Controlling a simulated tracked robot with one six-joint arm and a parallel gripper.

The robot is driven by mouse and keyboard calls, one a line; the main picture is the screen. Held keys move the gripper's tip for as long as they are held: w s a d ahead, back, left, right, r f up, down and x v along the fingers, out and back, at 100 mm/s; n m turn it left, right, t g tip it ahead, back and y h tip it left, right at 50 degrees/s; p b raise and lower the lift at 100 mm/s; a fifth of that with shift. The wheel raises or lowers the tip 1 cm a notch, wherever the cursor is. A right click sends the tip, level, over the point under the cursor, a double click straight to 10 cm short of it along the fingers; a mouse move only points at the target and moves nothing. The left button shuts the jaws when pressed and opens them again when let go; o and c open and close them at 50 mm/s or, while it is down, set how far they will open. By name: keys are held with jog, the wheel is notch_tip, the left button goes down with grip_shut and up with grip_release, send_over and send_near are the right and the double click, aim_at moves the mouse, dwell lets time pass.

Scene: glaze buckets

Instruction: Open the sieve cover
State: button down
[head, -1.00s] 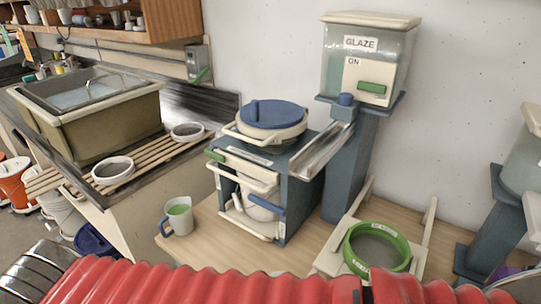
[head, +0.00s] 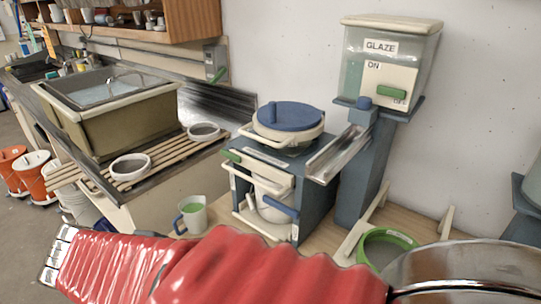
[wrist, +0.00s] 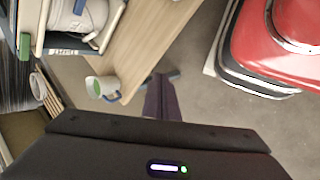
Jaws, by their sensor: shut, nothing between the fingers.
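The sieve cover is a round blue lid (head: 288,116) with an upright knob, lying closed on a cream-rimmed sieve. The sieve sits on top of a blue and cream stand (head: 313,205). Part of that stand shows at the top left of the wrist view, but the cover is not seen there. My gripper (wrist: 160,82) shows in the wrist view as dark fingers, shut and empty, over the floor beyond the bench edge. It is apart from the stand and the cover. The head view shows my red-sleeved arm across the bottom, but not the gripper.
A glaze dispenser (head: 388,70) stands behind right of the stand, its metal chute (head: 334,156) close to the cover. A jug (head: 190,215) stands front left, near the bench edge. A green-rimmed sieve (head: 388,246) lies right. A sink (head: 110,108) is left.

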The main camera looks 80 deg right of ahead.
jog(key=s+d+r+n+g+h, duration=0.2)
jog(key=d+n+h, duration=0.1)
jog(key=d, duration=0.5)
jog(key=s+d+r+n+g+h, duration=0.3)
jog(key=d+h, duration=0.2)
jog(key=d, duration=0.4)
jog(key=s+d+r+n+g+h, duration=0.2)
jog(key=s+d+n+g+h, duration=0.1)
jog(key=d, duration=0.6)
jog(key=shift+d+r+n+h, duration=0.15)
jog(key=shift+r+n+h, duration=0.2)
jog(key=shift+h, duration=0.45)
jog(key=shift+s+d, duration=0.1)
jog(key=shift+s, duration=0.05)
jog(key=shift+x, duration=4.85)
jog(key=shift+r, duration=0.2)
